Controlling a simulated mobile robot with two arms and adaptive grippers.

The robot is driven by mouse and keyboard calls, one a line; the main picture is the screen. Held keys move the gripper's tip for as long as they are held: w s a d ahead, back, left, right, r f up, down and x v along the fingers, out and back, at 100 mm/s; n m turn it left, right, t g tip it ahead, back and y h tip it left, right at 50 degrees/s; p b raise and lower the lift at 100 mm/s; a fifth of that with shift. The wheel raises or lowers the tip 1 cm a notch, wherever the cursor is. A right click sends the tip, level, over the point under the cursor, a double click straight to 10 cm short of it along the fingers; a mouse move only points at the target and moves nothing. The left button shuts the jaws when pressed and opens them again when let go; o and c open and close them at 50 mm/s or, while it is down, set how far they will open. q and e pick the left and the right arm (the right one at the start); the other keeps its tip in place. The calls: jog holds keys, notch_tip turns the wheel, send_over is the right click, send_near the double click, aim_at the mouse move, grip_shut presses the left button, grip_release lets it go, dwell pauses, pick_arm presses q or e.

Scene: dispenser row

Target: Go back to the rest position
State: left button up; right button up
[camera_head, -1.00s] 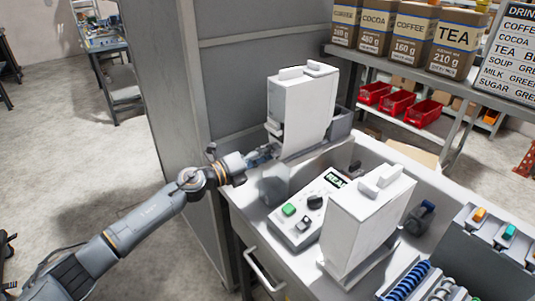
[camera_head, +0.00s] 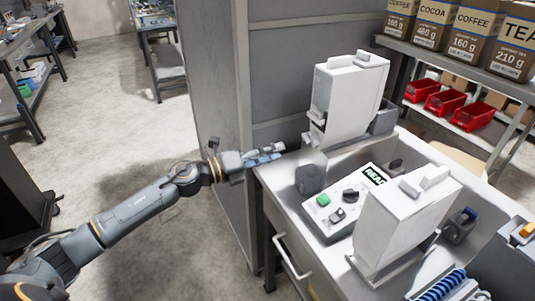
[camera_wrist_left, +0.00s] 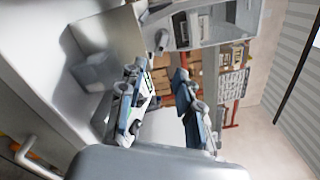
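My left gripper (camera_head: 266,154) is at the left edge of the white counter in the head view, beside the rear white dispenser (camera_head: 346,98) and apart from it. In the left wrist view the left gripper (camera_wrist_left: 162,100) has its two fingers spread with a gap between them and nothing held. A grey cup-like block (camera_head: 311,174) stands on the counter below the rear dispenser, just right of the gripper. My right gripper is in neither view.
The control box (camera_head: 345,204) with a green button and the front white dispenser (camera_head: 408,222) stand on the counter (camera_head: 268,178). A grey cabinet wall (camera_head: 217,80) rises behind the left gripper. Red bins (camera_head: 447,103) sit on a shelf.

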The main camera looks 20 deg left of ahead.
pick_arm(q)
jog(key=shift+s+a, duration=0.4)
jog(key=shift+s, duration=0.1)
